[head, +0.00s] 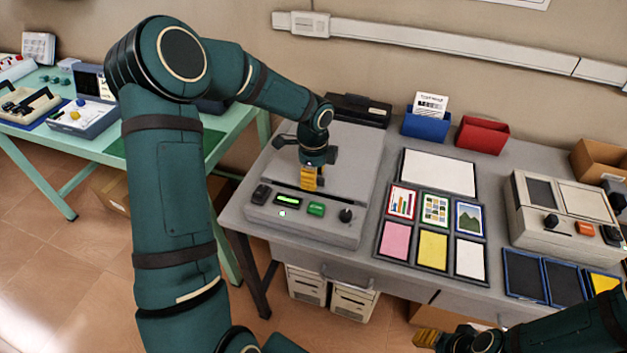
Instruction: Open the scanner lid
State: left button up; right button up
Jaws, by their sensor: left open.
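The scanner (316,228) is a grey box on the grey table, with a green display, a green button and dark knobs on its front panel. Its flat grey lid (358,165) looks closed, lying level on the body. My left gripper (311,186) has yellow fingertips and is open. It points down over the front part of the lid, near the dark strip at its front edge; I cannot tell whether it touches.
A black device (358,110) stands behind the scanner. Blue (425,126) and red (482,135) holders stand at the back. A framed card board (433,226) lies right of the scanner, with another grey machine (565,215) beyond. A green table (200,150) stands left.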

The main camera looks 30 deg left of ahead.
pick_arm(q)
jog(key=shift+f, duration=0.45)
grip_shut()
jog(key=shift+r, duration=0.2)
